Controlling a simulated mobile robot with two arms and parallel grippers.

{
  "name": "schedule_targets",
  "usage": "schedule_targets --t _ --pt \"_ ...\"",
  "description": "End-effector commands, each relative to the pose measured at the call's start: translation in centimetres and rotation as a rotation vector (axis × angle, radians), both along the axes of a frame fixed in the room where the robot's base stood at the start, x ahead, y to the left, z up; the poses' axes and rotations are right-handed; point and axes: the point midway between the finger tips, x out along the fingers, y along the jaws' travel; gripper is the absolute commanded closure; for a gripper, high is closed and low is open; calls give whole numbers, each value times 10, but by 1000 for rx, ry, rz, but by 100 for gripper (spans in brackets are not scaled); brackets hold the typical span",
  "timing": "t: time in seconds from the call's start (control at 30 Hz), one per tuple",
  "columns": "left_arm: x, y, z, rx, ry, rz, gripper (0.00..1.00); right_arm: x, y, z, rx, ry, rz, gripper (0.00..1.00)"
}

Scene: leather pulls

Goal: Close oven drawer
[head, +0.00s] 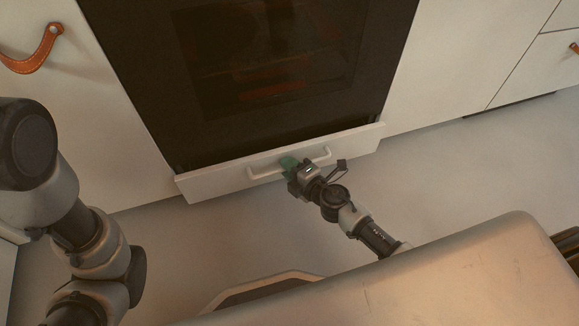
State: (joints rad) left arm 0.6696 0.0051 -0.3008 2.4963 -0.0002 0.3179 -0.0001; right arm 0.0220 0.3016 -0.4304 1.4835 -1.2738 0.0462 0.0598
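The oven drawer (225,178) is the low white front below the black oven door (265,60). It stands out a little from the cabinet line, with a dark gap along its top edge. A pale bar handle (322,155) runs across its front. My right gripper (288,165) is at the middle of the drawer front, at the handle, with greenish fingers. I cannot tell whether the fingers touch the handle or how far apart they are. My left arm (85,235) shows at the left, but its gripper is out of view.
White cabinet fronts flank the oven, with a brown leather pull (35,52) at the upper left and another (574,47) at the right edge. The pale floor (450,165) in front of the right cabinets is clear.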

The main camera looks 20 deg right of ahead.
Motion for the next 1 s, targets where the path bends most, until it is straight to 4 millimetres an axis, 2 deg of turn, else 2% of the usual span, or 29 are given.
schedule_targets --t 0.03,0.13,0.4,0.7,1.0 --pt "0 0 0 0 0 0 100 0 0 0 0 0 0 86" --pt "0 0 0 0 0 0 100 0 0 0 0 0 0 100" --pt "0 0 -1 -1 0 0 100 3 0 0 0 -1 0 100" --pt "0 0 -2 -1 4 -1 100 43 1 0 0 0 -1 100" --pt "-2 0 -1 -3 -3 -1 100 47 0 1 -1 -2 -4 100"
